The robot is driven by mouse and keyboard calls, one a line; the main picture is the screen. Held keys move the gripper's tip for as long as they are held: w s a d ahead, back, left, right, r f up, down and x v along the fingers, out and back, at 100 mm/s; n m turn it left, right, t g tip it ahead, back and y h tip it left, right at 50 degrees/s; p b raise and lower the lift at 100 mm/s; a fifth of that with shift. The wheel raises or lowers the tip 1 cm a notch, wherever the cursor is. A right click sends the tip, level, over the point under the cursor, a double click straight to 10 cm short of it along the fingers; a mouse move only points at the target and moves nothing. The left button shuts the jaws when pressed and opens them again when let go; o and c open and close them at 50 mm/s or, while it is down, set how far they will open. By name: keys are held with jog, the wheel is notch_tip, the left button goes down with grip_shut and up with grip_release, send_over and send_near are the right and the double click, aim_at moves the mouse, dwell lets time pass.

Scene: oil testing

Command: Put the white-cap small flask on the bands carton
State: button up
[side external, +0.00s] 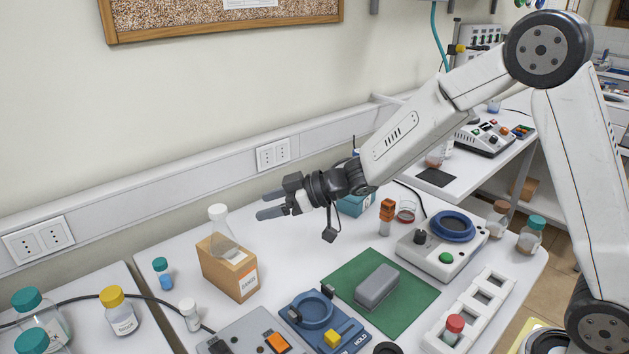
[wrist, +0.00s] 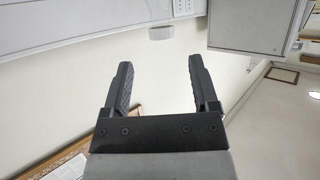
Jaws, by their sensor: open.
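The white-cap small flask (side external: 220,232) is clear and conical. It stands upright on top of the brown bands carton (side external: 218,270), on the left of the bench in the side view. My gripper (side external: 266,205) is open and empty, to the right of the flask at about the height of its cap and apart from it. In the wrist view my gripper (wrist: 160,64) shows both fingers spread with nothing between them.
A small white-capped vial (side external: 190,314) and a blue vial with a teal cap (side external: 162,273) stand near the carton. A green mat (side external: 408,318) bears a grey block (side external: 377,286). A blue device (side external: 322,322) stands in front. The wall with sockets (side external: 273,154) runs behind.

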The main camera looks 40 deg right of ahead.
jog(key=shift+s+d+r, duration=0.15)
jog(key=shift+s+d, duration=0.1)
dwell(0.5)
jog(key=s+d+f+m+h, duration=0.4)
jog(key=s+d+m+h, duration=0.25)
jog(key=d+h, duration=0.3)
jog(key=s+d+f+m+g, duration=0.1)
jog(key=s+f+g, duration=0.1)
jog(key=s, duration=0.6)
jog(key=s+d+f+m+g, duration=0.1)
jog(key=s+d+f+g, duration=0.1)
jog(key=s+g, duration=0.3)
jog(key=s+f, duration=0.1)
jog(key=s, duration=0.2)
jog(key=shift+s, duration=0.15)
